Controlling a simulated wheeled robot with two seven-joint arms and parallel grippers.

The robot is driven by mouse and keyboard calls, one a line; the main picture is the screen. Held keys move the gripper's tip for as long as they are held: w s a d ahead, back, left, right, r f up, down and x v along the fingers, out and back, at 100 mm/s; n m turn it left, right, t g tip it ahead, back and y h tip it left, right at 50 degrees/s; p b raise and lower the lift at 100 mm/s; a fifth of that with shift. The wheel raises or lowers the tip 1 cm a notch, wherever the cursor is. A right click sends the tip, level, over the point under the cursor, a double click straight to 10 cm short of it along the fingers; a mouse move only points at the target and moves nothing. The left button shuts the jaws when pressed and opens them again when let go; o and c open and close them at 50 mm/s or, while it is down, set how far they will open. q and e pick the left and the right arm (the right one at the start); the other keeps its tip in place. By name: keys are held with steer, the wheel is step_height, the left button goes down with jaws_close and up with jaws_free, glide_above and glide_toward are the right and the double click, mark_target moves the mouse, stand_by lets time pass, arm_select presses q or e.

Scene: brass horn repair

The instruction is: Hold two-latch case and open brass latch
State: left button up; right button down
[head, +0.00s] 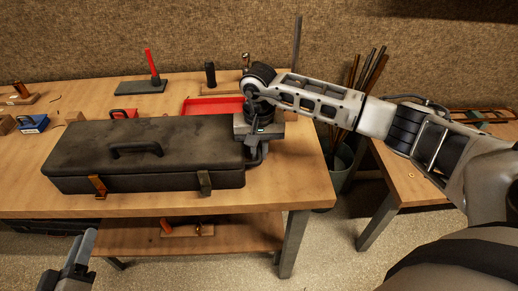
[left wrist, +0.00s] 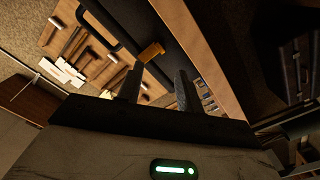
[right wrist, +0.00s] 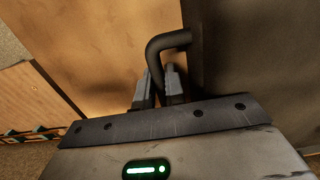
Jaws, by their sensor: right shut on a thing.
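The black two-latch case (head: 150,145) lies shut on the workbench. The brass latch (head: 98,187) is at the left of its front face, and a dark grey latch (head: 204,182) is at the right. My right gripper (head: 257,150) is at the case's right end. The right wrist view shows it shut on the black side handle (right wrist: 166,44). My left gripper (head: 78,250) is open and empty, low in front of the bench and apart from the case. In the left wrist view the brass latch (left wrist: 152,52) appears beyond the gap between its fingers (left wrist: 158,88).
A red tray (head: 212,106) lies behind the case's right end. A red-handled tool on a dark block (head: 142,87) and a blue box (head: 33,124) stand behind and left. A lower shelf (head: 150,238) is under the bench. The benchtop strip before the case is clear.

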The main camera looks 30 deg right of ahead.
arm_select(q)
jaws_close()
steer(key=m+g+h, duration=0.1)
steer(key=m, duration=0.8)
steer(key=d+m+g+h, duration=0.1)
steer(key=m+h, duration=0.1)
steer(key=m, duration=0.8)
steer(key=s+d+m+g+h, duration=0.1)
steer(key=m+h, duration=0.1)
steer(key=m, duration=0.8)
steer(key=shift+d+r, duration=0.1)
steer(key=shift+d, duration=0.05)
